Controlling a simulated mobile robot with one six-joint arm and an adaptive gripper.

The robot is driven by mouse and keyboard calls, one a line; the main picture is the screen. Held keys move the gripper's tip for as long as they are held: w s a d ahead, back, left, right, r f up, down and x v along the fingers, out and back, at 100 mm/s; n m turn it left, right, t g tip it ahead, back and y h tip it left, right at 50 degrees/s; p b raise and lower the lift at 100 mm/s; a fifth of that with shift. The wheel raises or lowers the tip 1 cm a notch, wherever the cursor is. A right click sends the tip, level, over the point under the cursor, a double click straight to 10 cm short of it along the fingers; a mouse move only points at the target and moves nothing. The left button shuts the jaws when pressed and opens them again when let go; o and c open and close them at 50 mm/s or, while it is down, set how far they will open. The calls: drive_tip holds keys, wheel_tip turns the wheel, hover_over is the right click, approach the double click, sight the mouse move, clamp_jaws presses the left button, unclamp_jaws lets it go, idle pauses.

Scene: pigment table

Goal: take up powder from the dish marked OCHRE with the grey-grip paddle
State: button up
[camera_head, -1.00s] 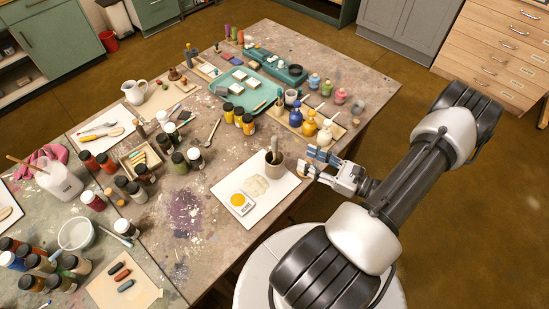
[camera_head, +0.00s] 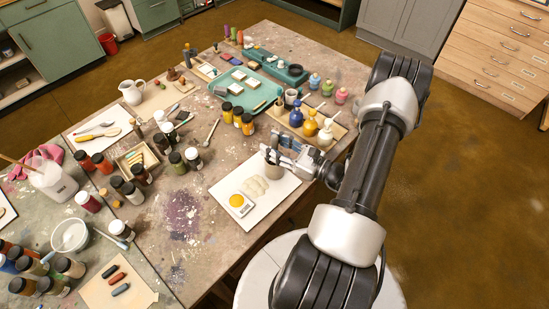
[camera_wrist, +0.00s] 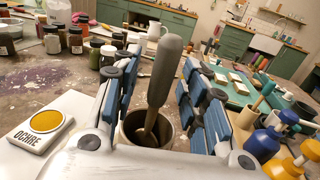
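The dish marked OCHRE (camera_wrist: 45,121) holds yellow-orange powder and sits on a white board (camera_head: 262,212); it also shows in the head view (camera_head: 237,201). The grey-grip paddle (camera_wrist: 165,72) stands in a brown cup (camera_wrist: 130,128), grip up and slightly tilted; its lower end is inside the cup. My gripper (camera_wrist: 163,88) is open, with its blue-padded fingers on either side of the grip and a gap showing at both sides. In the head view my gripper (camera_head: 278,154) is at the cup and hides much of it.
Blue, yellow and white bottles (camera_head: 311,126) stand on a tray just behind my gripper. Several dark-lidded jars (camera_head: 178,162) stand to the left. The paint-stained table between (camera_head: 190,222) is clear.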

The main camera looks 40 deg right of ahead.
clamp_jaws()
idle(0.5)
wheel_tip(320, 180, up, 20)
drive_tip(key=p, duration=0.6)
drive_tip(key=shift+p, duration=0.3)
